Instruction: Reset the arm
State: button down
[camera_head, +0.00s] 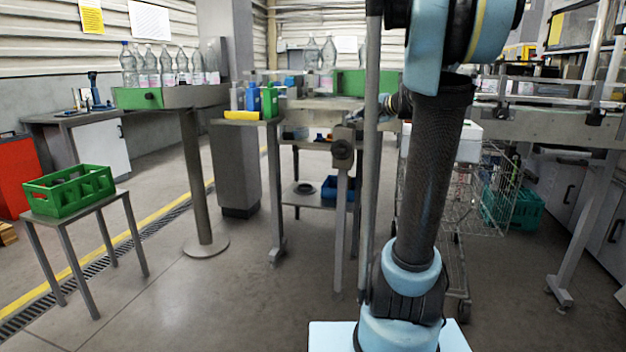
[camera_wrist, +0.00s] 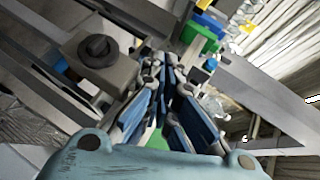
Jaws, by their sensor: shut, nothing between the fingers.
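My gripper (camera_wrist: 168,78) shows in the wrist view with its blue and grey fingers drawn together and nothing between them. My arm stands upright at the right of the head view and bends at the top. Its wrist end reaches back toward the labelling machine and is mostly hidden behind my arm and a thin upright post. In the wrist view, a grey bracket with a dark round knob (camera_wrist: 98,48) lies to the left of the fingers. The same knob (camera_head: 342,150) tops a post in the head view.
A green crate (camera_head: 70,190) stands on a small table at left. Blue and green containers (camera_head: 254,98) stand near the machine. A wire cart (camera_head: 470,190) is at right. Floor at centre left is clear.

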jog(key=s+a+f+n+g+h, duration=0.1)
jog(key=s+a+f+n+g, duration=0.25)
jog(key=s+f, duration=0.6)
jog(key=s+d+f+n+g+h, duration=0.1)
jog(key=s+d+f+h, duration=0.1)
jog(key=s+f, duration=0.5)
jog(key=s+d+f+n+g+h, duration=0.1)
jog(key=s+d+f+g+h, duration=0.1)
jog(key=s+f, duration=0.5)
jog(key=s+d+f+n+g+h, duration=0.2)
jog(key=s+f, duration=0.5)
jog(key=s, duration=0.8)
jog(key=shift+d+f+h, duration=0.35)
jog(key=shift+d+h, duration=0.45)
jog(key=shift+h, duration=0.3)
jog(key=shift+s, duration=0.1)
jog(key=shift+w+f, duration=0.2)
jog(key=shift+w, duration=0.25)
